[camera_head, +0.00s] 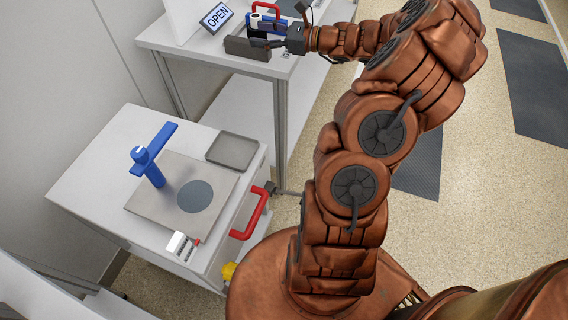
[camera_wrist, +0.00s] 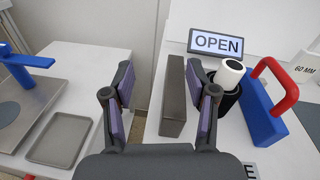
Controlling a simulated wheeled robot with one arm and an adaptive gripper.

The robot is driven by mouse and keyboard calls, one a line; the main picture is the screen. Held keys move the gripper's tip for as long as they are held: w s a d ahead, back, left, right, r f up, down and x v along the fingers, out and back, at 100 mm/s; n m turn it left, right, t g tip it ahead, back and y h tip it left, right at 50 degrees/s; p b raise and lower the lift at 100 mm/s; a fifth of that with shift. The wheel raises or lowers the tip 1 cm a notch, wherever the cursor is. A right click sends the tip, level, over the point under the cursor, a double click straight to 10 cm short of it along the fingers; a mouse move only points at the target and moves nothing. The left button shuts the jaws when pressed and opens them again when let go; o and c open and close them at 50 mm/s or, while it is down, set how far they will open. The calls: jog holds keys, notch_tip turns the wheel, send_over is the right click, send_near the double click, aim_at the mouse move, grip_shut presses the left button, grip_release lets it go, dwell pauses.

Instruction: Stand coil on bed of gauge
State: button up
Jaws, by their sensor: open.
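The gauge is a grey plate (camera_head: 150,205) with a blue post and arm (camera_head: 152,160) and a dark round bed (camera_head: 195,196), bare, on the near white cabinet. Part of it shows at the left of the wrist view (camera_wrist: 30,100). The coil appears to be the white roll (camera_wrist: 229,75) with a dark core, tilted in a black cup (camera_wrist: 222,98) on the far table. My gripper (camera_wrist: 158,85) is open and empty over that table, left of the roll; it also shows in the head view (camera_head: 268,43). The right finger partly covers the cup.
A grey upright block (camera_wrist: 173,100) stands beyond my fingers. A blue block with a red handle (camera_wrist: 262,110) stands right of the cup. An OPEN sign (camera_wrist: 216,43) is behind. A shallow grey tray (camera_head: 232,151) lies beside the gauge. A red handle (camera_head: 250,215) juts from the cabinet.

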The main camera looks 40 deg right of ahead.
jog(key=s+a+r+n+g+y, duration=0.1)
jog(key=s+a+n+g, duration=0.2)
jog(key=a, duration=0.6)
jog(key=s+a+r+n+g+y, duration=0.1)
jog(key=a+n+g+y, duration=0.15)
jog(key=a+n, duration=0.4)
jog(key=s+a+f+n+g+h, duration=0.25)
jog(key=s+a+n+g, duration=0.4)
jog(key=s+a, duration=0.6)
jog(key=s+a+f+n+g+h, duration=0.1)
jog(key=s+a+n+g+h, duration=0.15)
jog(key=s, duration=0.25)
jog(key=s+a+f+n+g+h, duration=0.1)
jog(key=s+n+g+h, duration=0.15)
jog(key=s, duration=0.25)
jog(key=s+d+f+n+h, duration=0.2)
jog(key=s+d+n+h, duration=0.4)
jog(key=s, duration=0.6)
jog(key=shift+d, duration=1.15)
